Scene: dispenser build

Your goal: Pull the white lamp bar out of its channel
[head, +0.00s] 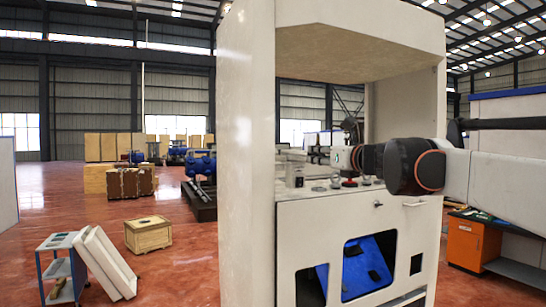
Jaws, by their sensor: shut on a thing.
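My gripper (319,155) shows small and dark at the end of my arm, inside the open bay of the white dispenser cabinet (247,170), just above its deck. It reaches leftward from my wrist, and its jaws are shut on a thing. A pale strip, likely the white lamp bar (291,154), lies at the left end of the jaws, partly hidden by the cabinet's left wall. Its channel cannot be made out at this size.
Small metal fittings and a red-and-black knob (349,183) stand on the deck. The front panel below has openings showing a blue part (369,266). A blue-framed cart (61,265), leaning white panels (105,263) and a wooden crate (148,234) stand left. An orange cabinet (472,243) stands right.

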